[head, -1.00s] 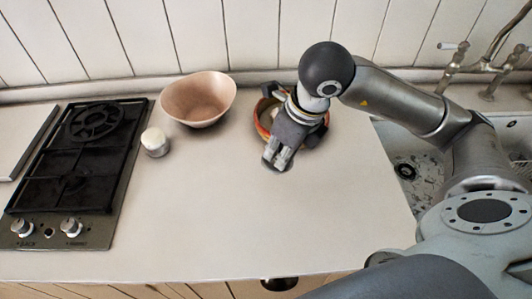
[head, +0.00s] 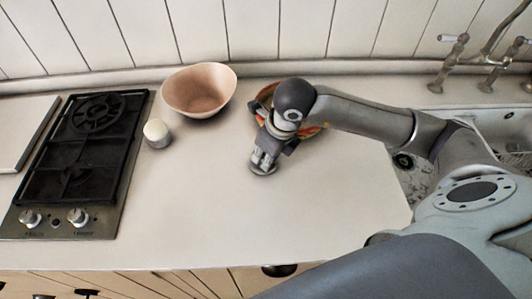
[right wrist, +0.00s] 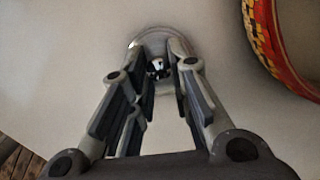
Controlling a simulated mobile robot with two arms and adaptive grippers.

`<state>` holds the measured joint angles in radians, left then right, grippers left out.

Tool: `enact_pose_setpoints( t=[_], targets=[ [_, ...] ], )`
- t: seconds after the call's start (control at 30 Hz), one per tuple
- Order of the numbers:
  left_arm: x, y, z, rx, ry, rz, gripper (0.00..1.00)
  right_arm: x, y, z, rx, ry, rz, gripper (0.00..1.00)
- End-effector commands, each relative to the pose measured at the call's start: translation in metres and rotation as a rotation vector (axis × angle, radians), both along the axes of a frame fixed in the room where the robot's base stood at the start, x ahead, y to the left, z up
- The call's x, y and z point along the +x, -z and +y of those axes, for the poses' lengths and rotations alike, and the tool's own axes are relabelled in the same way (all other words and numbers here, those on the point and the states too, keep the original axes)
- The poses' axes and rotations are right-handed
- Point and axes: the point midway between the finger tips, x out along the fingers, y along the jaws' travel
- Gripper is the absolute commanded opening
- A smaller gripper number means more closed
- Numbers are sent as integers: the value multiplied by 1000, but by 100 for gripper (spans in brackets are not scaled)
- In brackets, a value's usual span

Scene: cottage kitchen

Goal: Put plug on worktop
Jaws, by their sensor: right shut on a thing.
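The plug (right wrist: 138,45) is a grey disc with a small shiny knob. In the right wrist view it sits at my right fingertips, with the knob between them. My right gripper (head: 263,164) is shut on the plug. In the head view the plug (head: 262,171) shows only as a small grey edge under the fingertips, over the pale worktop (head: 215,205). I cannot tell whether it touches the surface. The fingers hide part of it. My left gripper is out of view.
A red and orange round dish (head: 305,131) is partly hidden behind my right arm. A tan bowl (head: 199,91) and a small white-topped pot (head: 156,133) stand left, beside the black hob (head: 80,150). The sink (head: 410,178) is right. The front worktop is clear.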

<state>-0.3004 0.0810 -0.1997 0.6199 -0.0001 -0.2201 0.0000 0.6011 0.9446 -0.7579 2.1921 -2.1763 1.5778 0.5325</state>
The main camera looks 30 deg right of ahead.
Motion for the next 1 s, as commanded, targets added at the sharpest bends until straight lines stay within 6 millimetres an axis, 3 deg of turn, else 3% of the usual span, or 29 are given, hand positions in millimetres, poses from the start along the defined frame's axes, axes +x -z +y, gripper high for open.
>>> enact_pose_setpoints(
  t=[0.13,0.17,0.3,0.77,1.0],
  targets=[
    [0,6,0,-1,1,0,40,0,4,0,0,0,-1,0],
    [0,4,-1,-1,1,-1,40,0,3,0,0,0,0,22],
    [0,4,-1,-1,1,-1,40,0,2,0,0,0,0,40],
    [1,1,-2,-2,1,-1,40,0,-6,-1,0,0,-3,40],
    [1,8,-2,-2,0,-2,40,-13,-54,-6,1,0,-7,40]
  ],
)
